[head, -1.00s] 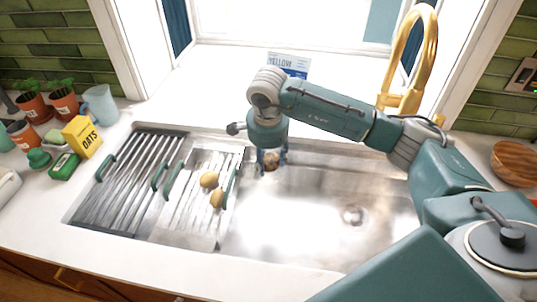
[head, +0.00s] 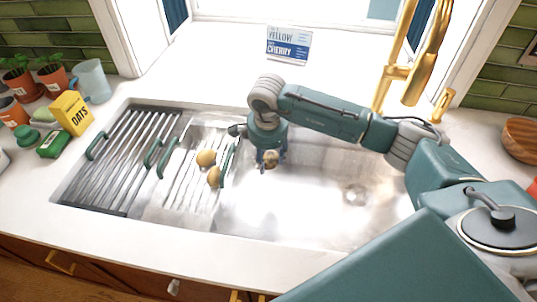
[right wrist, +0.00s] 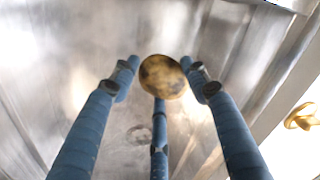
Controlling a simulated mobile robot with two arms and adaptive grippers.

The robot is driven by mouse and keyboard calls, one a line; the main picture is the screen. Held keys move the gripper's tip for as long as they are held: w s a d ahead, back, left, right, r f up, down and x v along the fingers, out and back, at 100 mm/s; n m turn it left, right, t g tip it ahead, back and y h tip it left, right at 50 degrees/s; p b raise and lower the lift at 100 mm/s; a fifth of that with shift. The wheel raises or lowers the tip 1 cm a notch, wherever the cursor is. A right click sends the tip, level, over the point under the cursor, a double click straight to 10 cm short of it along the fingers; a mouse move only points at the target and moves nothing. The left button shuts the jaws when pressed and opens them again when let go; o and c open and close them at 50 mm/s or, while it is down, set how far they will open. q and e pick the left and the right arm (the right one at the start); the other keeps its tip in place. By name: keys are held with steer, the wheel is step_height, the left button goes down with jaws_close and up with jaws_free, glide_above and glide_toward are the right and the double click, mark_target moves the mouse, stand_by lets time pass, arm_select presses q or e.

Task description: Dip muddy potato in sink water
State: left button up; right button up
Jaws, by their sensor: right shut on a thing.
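My right gripper (head: 269,162) points down over the sink basin (head: 310,205), near its left back part. Its blue fingers are shut on a muddy potato (right wrist: 163,76), yellow-brown with dark patches. In the head view the potato (head: 270,163) shows small between the fingertips. The basin has a bright, shiny metal floor with a drain (head: 354,195) at right. I cannot tell the water level or whether the potato touches water. My left gripper is not in view.
Two yellow potatoes (head: 206,158) (head: 214,176) lie on the tray (head: 180,205) left of the basin. A ribbed rack (head: 125,160) with green handles is further left. The gold faucet (head: 398,72) rises behind. An oats box (head: 70,113) stands on the left counter.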

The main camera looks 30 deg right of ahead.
mark_target(269, 158)
steer(key=shift+f+b, duration=3.75)
steer(key=shift+f, duration=2.9)
steer(key=shift+r+p, duration=3.4)
steer(key=shift+r, duration=2.25)
step_height(269, 158, up, 13)
steer(key=p, duration=0.7)
steer(key=shift+r, duration=0.15)
